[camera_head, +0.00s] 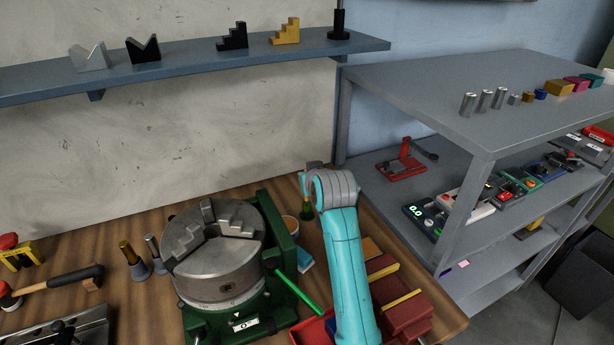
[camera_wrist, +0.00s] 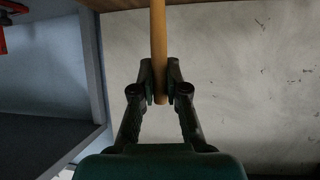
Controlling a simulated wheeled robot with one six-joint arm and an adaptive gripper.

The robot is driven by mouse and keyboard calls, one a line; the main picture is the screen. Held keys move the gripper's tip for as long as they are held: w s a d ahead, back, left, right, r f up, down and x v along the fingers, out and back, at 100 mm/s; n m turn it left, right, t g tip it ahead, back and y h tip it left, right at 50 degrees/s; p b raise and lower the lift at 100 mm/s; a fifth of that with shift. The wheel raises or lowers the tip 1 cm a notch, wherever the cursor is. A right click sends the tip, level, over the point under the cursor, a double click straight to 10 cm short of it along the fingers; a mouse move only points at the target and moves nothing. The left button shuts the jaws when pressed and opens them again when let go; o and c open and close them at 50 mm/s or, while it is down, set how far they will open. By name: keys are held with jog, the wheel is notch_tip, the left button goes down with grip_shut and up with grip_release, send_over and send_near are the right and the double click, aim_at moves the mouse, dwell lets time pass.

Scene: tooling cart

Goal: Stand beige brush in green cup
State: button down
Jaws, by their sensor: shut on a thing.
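In the wrist view my gripper (camera_wrist: 160,92) is shut on a beige brush (camera_wrist: 158,40). Its plain handle lies between the fingertips and runs out of the top of the picture, where its far end is out of sight. In the head view my turquoise arm hides most of the gripper. A small dark green thing (camera_head: 306,211) shows just left of my wrist, at the back of the bench. It may be the green cup, but it is too small and covered to be sure. I cannot tell whether the brush touches it.
A large chuck (camera_head: 215,262) on a green base stands left of my arm, with a green handle (camera_head: 301,291) sticking out. A small round pot (camera_head: 290,226) is behind it. A grey shelf rack (camera_head: 470,90) stands at right.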

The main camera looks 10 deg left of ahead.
jog(key=shift+f, duration=0.6)
dwell(1.1)
jog(key=c, duration=0.7)
grip_release()
jog(key=shift+r, duration=0.1)
jog(key=shift+r, duration=2.9)
